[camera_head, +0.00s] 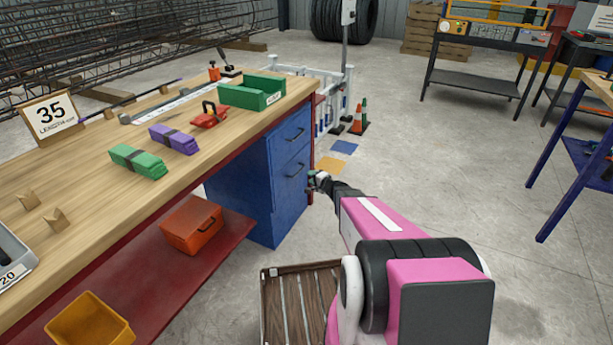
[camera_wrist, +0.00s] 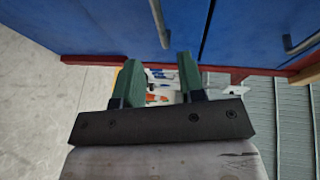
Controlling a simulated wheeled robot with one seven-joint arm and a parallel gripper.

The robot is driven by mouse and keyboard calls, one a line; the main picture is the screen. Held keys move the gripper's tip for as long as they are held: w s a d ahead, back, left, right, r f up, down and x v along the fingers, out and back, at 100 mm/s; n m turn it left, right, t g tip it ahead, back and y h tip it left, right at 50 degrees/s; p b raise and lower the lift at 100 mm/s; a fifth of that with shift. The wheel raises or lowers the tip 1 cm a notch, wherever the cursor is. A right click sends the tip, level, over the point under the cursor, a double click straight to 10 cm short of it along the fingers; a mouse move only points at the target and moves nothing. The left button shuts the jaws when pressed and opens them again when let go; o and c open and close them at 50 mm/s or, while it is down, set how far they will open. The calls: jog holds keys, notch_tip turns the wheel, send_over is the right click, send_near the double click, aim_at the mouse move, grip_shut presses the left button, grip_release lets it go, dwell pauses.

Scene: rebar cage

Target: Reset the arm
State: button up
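My gripper (camera_head: 318,181) is at the end of my outstretched pink arm, in front of the blue drawer cabinet (camera_head: 262,185) under the workbench. In the wrist view the two green fingers of my gripper (camera_wrist: 161,78) stand apart, with nothing held between them. The cabinet's blue fronts (camera_wrist: 100,28) fill the top of that view. One metal drawer handle (camera_wrist: 160,22) is just beyond the fingers. I cannot tell whether a finger touches it.
The wooden workbench top (camera_head: 85,205) holds green strips (camera_head: 138,161), purple strips (camera_head: 173,139), a green bin (camera_head: 252,92) and a "35" sign (camera_head: 50,115). An orange case (camera_head: 192,224) sits on the red lower shelf (camera_head: 150,285). Open concrete floor (camera_head: 440,160) lies to the right.

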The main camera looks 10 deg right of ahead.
jog(key=shift+s+d, duration=0.2)
jog(key=s+a+r+n+g, duration=0.3)
jog(key=s+a+n+g, duration=0.15)
jog(key=s, duration=0.35)
jog(key=s+a+r+n+g, duration=0.4)
jog(key=s+g, duration=0.1)
jog(key=s, duration=0.4)
jog(key=s+d+r+n+g+h, duration=0.1)
jog(key=s+d+r+g+h, duration=0.1)
jog(key=s, duration=0.5)
jog(key=s+d+r+n+g+h, duration=0.1)
jog(key=s+d+r+g+h, duration=0.1)
jog(key=s+h, duration=0.4)
jog(key=shift+s+d+r, duration=0.6)
jog(key=shift+d, duration=0.65)
